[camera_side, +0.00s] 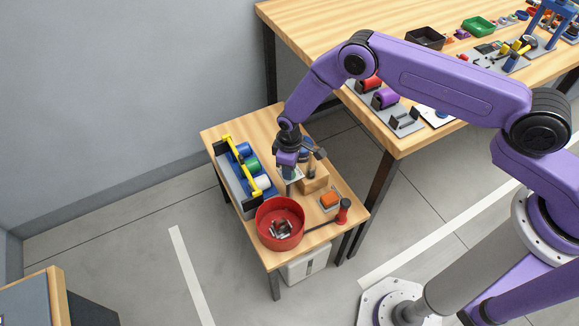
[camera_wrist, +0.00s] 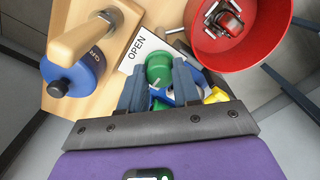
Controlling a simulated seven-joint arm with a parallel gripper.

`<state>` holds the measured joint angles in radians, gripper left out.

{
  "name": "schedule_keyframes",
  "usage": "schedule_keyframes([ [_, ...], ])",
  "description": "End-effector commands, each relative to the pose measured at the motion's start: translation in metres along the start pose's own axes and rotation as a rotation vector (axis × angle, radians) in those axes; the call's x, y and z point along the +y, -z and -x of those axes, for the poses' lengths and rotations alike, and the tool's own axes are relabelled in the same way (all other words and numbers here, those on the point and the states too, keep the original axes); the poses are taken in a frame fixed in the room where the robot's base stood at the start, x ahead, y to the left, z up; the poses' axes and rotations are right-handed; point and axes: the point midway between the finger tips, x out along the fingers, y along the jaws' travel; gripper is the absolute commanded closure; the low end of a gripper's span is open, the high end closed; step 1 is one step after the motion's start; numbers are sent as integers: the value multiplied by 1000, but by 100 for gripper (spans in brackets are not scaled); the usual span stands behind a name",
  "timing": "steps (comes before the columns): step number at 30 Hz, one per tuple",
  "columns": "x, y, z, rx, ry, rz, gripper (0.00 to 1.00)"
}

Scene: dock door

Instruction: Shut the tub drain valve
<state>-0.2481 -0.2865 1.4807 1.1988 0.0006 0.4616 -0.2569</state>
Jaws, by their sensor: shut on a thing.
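My gripper (camera_wrist: 160,86) points down over the small wooden table. In the wrist view its two dark fingers are closed around a small piece with green and blue parts beside a white card marked OPEN (camera_wrist: 143,50). This piece appears to be the drain valve (camera_wrist: 159,66), with a short pale pin on its green part. The fingers hide much of it, and I cannot tell its exact turn. In the side view my gripper (camera_side: 289,172) hides the valve almost entirely. The red tub (camera_side: 281,240) stands near the table's front, with metal parts inside; it also shows in the wrist view (camera_wrist: 274,55).
A rack with coloured rolls and a yellow bar (camera_side: 228,150) stands close on the left. A larger workbench (camera_side: 400,130) stands behind.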

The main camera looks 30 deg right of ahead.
Motion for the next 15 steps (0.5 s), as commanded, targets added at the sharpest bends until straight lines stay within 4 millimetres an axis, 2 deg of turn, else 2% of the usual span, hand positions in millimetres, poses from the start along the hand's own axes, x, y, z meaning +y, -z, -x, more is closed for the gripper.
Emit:
schedule_keyframes([
  [13, 0, 0, 0, -3, 0, 12, 99],
  [14, 0, 0, 0, -3, 0, 12, 62],
  [15, 0, 0, 0, -2, 0, 12, 49],
])
